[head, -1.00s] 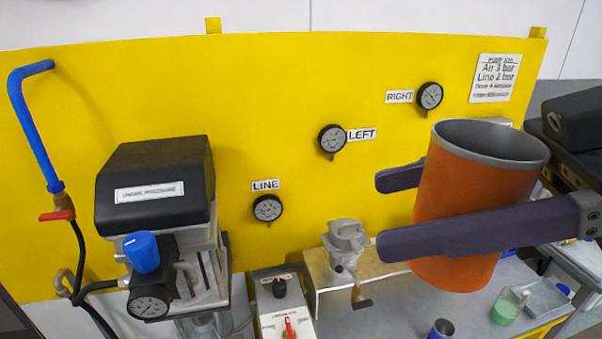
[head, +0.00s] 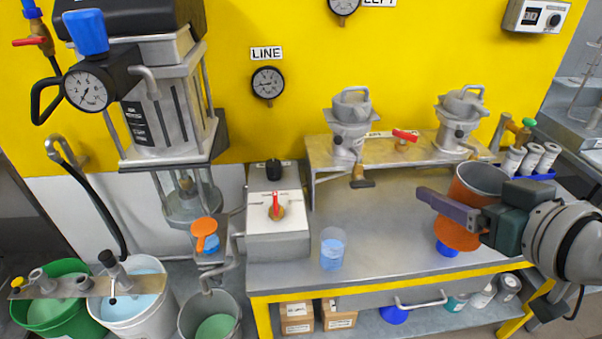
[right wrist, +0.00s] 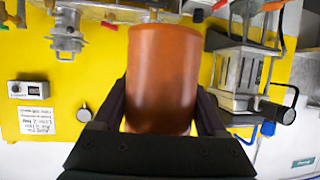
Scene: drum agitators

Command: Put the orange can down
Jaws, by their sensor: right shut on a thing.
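The orange can (head: 460,192) is an open-topped cylinder with a grey rim. My right gripper (head: 446,207) is shut on its side, with one finger across the front of the can. The can is over the right part of the grey bench top (head: 385,215), its open end up and slightly tilted. I cannot tell whether its base touches the bench. In the right wrist view the can (right wrist: 163,75) sits between both fingers, and its inside is hidden. My left gripper is not in view.
The middle of the bench is clear.

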